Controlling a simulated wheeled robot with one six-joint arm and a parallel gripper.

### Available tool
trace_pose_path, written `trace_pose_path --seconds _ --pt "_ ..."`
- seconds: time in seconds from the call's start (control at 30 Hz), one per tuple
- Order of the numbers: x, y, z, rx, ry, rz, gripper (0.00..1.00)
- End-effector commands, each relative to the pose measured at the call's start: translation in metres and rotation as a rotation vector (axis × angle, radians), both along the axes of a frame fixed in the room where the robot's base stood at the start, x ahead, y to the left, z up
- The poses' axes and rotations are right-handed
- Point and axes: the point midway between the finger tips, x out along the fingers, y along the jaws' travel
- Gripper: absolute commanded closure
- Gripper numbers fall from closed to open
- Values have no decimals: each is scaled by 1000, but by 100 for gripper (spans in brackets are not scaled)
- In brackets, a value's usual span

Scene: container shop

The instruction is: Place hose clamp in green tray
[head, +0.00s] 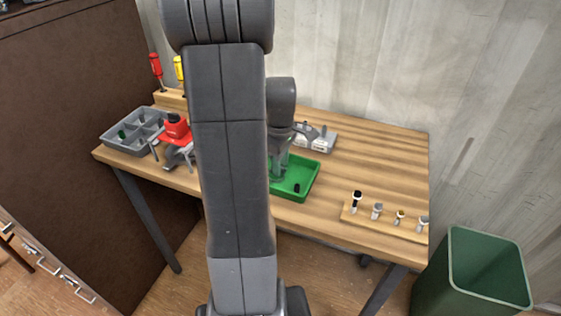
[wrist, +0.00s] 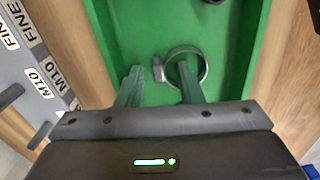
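The hose clamp (wrist: 203,68), a thin silver ring with a small screw housing, is inside the green tray (wrist: 130,30) in the wrist view. It appears to be on the tray floor. My gripper (wrist: 160,72) is open over the tray, its two fingers apart. The right finger overlaps the ring and the screw housing shows between the fingers, with a gap to the left finger. In the head view my gripper (head: 279,165) is low over the green tray (head: 308,178); the clamp cannot be made out there.
A small black piece (head: 297,188) lies in the tray. A grey label-marked holder (head: 318,138) stands behind it. A wooden rack (head: 385,220) with several fittings is at right, a red vise (head: 175,130) and grey divided bin (head: 135,130) at left. A green waste bin (head: 485,285) stands on the floor.

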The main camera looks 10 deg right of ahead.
Motion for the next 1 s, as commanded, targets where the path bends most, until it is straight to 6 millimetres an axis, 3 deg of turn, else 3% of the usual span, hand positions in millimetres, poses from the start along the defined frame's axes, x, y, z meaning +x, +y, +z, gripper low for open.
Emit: trace_pose_path --seconds 0.37,0.8,1.0 --pt "1 0 11 -1 -4 0 66" --pt "1 0 100 0 -4 0 66" --pt "1 0 120 0 -1 0 66"
